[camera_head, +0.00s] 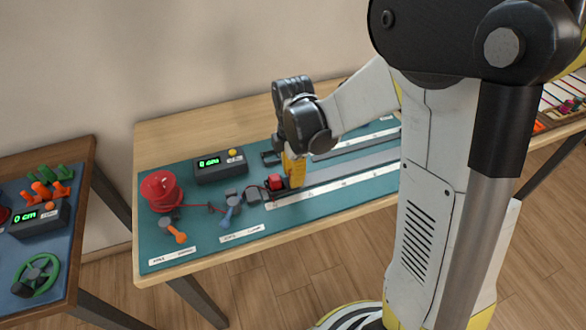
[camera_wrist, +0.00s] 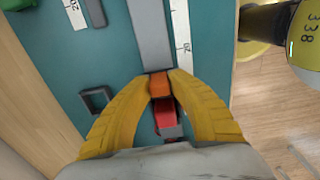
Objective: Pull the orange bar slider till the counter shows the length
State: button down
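The orange bar slider (camera_wrist: 160,84) shows in the wrist view at the near end of a grey rail (camera_wrist: 150,35). My gripper (camera_wrist: 161,76) has its yellow fingertips on both sides of the bar, and they appear to touch it. In the head view my gripper (camera_head: 293,172) points down at the left end of the rail and mostly hides the bar. A red block (camera_wrist: 166,115) sits just behind the bar, between the fingers. It also shows in the head view (camera_head: 275,182). The dark counter (camera_head: 220,167) has green digits that seem to read 0.
A red cord spool (camera_head: 161,190), an orange-handled clamp (camera_head: 176,235) and a blue-handled lever (camera_head: 228,215) stand left of the rail on the teal board. Another table (camera_head: 85,160) at the left holds a second counter (camera_head: 38,218) and a green wheel (camera_head: 36,277). The rail to the right looks clear.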

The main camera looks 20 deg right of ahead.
aim_at(386, 156)
jog(key=shift+d, duration=11.05)
jog(key=shift+d+b, duration=0.3)
jog(key=shift+d, duration=3.7)
jog(key=c, duration=1.3)
grip_release()
jog(key=shift+o, duration=0.2)
notch_tip(386, 156, up, 7)
jog(key=p, duration=0.5)
